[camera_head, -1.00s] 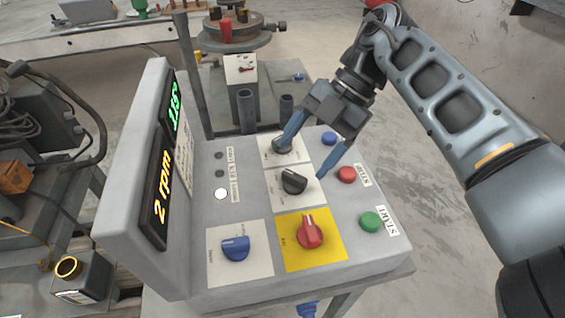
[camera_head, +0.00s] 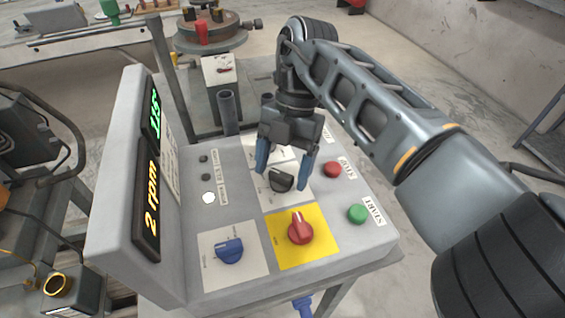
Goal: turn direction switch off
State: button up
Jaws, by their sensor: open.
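The control panel (camera_head: 215,275) carries a black rotary knob (camera_head: 282,181) on a white plate in its middle. A second black knob on the plate behind it, seen earlier, is now hidden by my gripper. The labels are too small to read, so I cannot tell which knob is the direction switch. My gripper (camera_head: 284,174) is open and points down, with one blue fingertip left of the middle black knob and the other to its right. I cannot tell whether either finger touches the knob.
In front are a red knob (camera_head: 300,230) on a yellow plate and a blue knob (camera_head: 229,251). A red button (camera_head: 333,169) and green button (camera_head: 358,213) sit to the right. The upright display (camera_head: 147,190) stands at left, reading 2 rpm.

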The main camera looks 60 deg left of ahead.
jog(key=c, duration=1)
jog(key=shift+c, duration=0.2)
jog(key=shift+n, duration=0.3)
jog(key=n+t+h+b, duration=0.1)
jog(key=n, duration=0.2)
jog(key=shift+a, duration=0.1)
jog(key=n, duration=0.2)
jog(key=n+t+h+b, duration=0.1)
jog(key=n, duration=0.2)
jog(key=shift+s+t, duration=0.1)
jog(key=shift+t, duration=0.2)
jog(key=shift+a, duration=0.1)
jog(key=o, duration=1)
jog(key=shift+s, duration=0.1)
